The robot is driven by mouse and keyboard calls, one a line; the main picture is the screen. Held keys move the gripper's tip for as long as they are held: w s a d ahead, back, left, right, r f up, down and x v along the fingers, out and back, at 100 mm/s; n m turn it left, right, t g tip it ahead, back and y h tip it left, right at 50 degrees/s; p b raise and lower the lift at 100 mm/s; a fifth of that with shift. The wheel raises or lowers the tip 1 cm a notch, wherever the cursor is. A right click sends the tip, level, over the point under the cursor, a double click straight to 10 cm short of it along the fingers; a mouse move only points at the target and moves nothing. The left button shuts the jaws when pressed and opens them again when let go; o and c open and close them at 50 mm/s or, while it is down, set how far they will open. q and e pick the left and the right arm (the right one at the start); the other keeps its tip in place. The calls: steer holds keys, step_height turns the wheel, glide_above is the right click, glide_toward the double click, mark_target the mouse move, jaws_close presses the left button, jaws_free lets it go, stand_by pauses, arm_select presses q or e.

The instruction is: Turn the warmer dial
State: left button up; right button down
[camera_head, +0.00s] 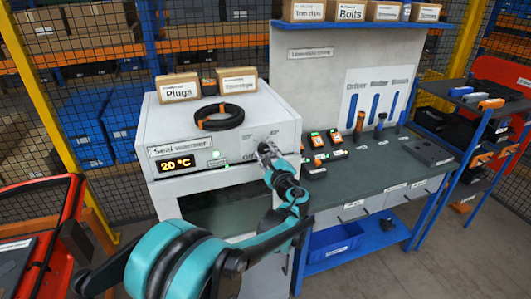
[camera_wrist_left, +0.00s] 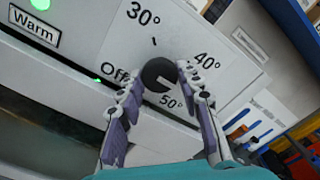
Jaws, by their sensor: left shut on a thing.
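The seal warmer (camera_head: 160,125) is a white box at the middle left in the head view. Its display (camera_head: 178,164) reads 20 °C. The dial (camera_wrist_left: 157,72) is a dark round knob on its front, with Off, 30°, 40° and 50° marked around it in the left wrist view. My left gripper (camera_wrist_left: 160,82) has its two fingers on either side of the dial and is shut on it. My right gripper is not in view.
A black cable coil (camera_head: 218,116) and boxes, one labelled Plugs (camera_head: 178,88), lie on the warmer. A green workbench (camera_head: 380,160) with several small devices stands to the right. A red cart (camera_head: 35,225) is at the left. A green light (camera_wrist_left: 40,4) shows by the Warm label.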

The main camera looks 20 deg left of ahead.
arm_select(q)
steer(key=n, duration=0.5)
steer(key=shift+n, duration=0.3)
steer(key=n, duration=0.5)
steer(key=shift+r, duration=0.1)
steer(key=n, duration=1.6)
steer(key=shift+s+n, duration=0.1)
steer(key=shift+n, duration=0.3)
steer(key=n, duration=0.5)
steer(key=shift+a, duration=0.1)
steer(key=n, duration=1)
steer(key=shift+n, duration=0.3)
